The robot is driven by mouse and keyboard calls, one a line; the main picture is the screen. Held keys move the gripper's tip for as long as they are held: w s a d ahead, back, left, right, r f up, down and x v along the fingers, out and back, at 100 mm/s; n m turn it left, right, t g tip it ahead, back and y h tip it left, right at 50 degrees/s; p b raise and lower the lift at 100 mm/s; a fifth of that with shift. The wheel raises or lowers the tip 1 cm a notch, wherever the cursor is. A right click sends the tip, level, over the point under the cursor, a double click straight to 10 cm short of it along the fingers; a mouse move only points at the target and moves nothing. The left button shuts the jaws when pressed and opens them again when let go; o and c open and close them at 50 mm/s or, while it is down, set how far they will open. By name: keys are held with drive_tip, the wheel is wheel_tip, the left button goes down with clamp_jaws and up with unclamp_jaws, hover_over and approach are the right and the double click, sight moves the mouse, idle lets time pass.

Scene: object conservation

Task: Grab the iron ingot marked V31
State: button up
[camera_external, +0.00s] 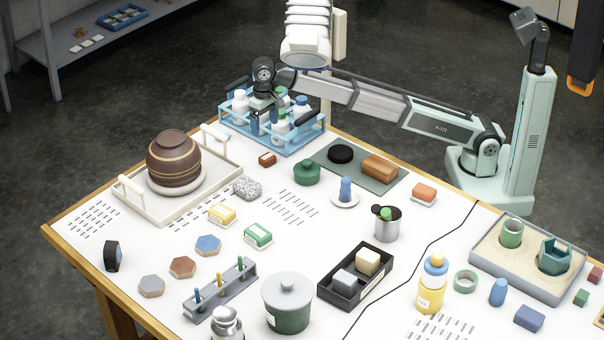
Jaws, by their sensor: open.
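No marking V31 is legible in this view, so I cannot tell for certain which thing is the iron ingot. A grey block (343,282) lies in the front part of a black tray (338,298) at the centre front, with a cream block (368,262) behind it. The grey block may be the ingot. My gripper (264,110) is at the back of the table, over or beside the blue bottle rack, far from the black tray. It is open; its fingertips are small and partly lost among the bottles.
The blue rack (289,149) holds several bottles close around my gripper. A green lidded pot (287,308), a metal cup (387,228) and a yellow bottle (432,285) stand around the black tray. A black cable (400,283) runs just right of it. A brown jar (173,160) stands at left.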

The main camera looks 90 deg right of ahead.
sight(267, 156)
drive_tip(key=shift+m, duration=0.7)
drive_tip(key=f, duration=1.4)
drive_tip(key=shift+s, duration=0.25)
drive_tip(key=shift+r, duration=0.1)
drive_tip(key=shift+c, duration=0.4)
drive_tip(key=c, duration=1.4)
